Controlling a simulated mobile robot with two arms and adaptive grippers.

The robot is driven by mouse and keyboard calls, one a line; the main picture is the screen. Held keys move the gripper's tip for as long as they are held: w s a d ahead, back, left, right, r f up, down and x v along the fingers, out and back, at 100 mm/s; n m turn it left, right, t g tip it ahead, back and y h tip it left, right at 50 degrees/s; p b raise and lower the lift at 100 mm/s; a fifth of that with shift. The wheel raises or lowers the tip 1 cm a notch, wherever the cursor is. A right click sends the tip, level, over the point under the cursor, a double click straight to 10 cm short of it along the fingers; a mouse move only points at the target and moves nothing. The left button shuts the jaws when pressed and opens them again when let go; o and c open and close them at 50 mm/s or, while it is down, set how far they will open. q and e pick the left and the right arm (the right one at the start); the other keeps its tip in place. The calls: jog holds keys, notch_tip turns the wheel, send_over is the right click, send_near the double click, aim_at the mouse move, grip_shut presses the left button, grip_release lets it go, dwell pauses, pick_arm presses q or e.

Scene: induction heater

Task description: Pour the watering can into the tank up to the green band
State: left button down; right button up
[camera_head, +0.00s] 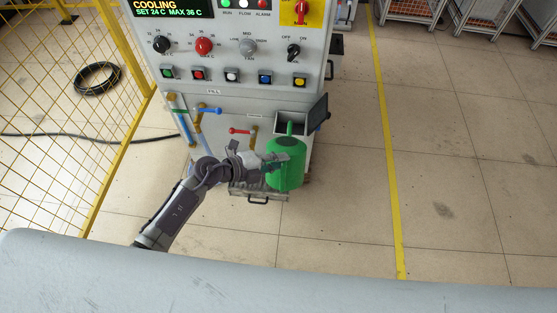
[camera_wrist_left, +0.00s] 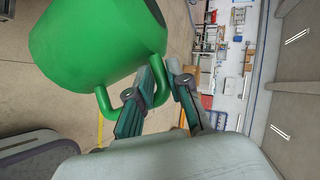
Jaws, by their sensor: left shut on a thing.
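The green watering can (camera_head: 286,172) is held up in front of the right side of the heater cabinet, just below the open tank (camera_head: 292,122). Its spout rises toward the tank's opening in the head view; I cannot tell whether any water runs. My left gripper (camera_head: 277,163) is shut on the can's handle. In the left wrist view the can (camera_wrist_left: 95,40) looms large, with the left gripper's fingers (camera_wrist_left: 160,100) around its handle (camera_wrist_left: 105,105). The tank's dark lid (camera_head: 318,112) stands open to the right. My right gripper is not in view.
The cabinet's panel has several knobs and buttons (camera_head: 232,76), with a blue valve (camera_head: 210,110) and a red valve (camera_head: 241,131) below. A drip tray (camera_head: 262,197) sits low under the can. A yellow fence (camera_head: 60,100) stands left. Floor to the right is clear.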

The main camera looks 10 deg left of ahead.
pick_arm(q)
jog(key=shift+w+r+n+g+p, duration=0.2)
jog(key=shift+w+r+p, duration=0.3)
jog(key=shift+r, duration=0.35)
jog(key=shift+w+r+n+g+p, duration=0.2)
jog(key=shift+w+r+p, duration=0.3)
jog(key=shift+r, duration=0.3)
dwell(2.4)
jog(key=shift+w+r+g+p, duration=0.3)
jog(key=shift+w+r+p, duration=0.35)
jog(key=shift+p, duration=0.95)
dwell(2.4)
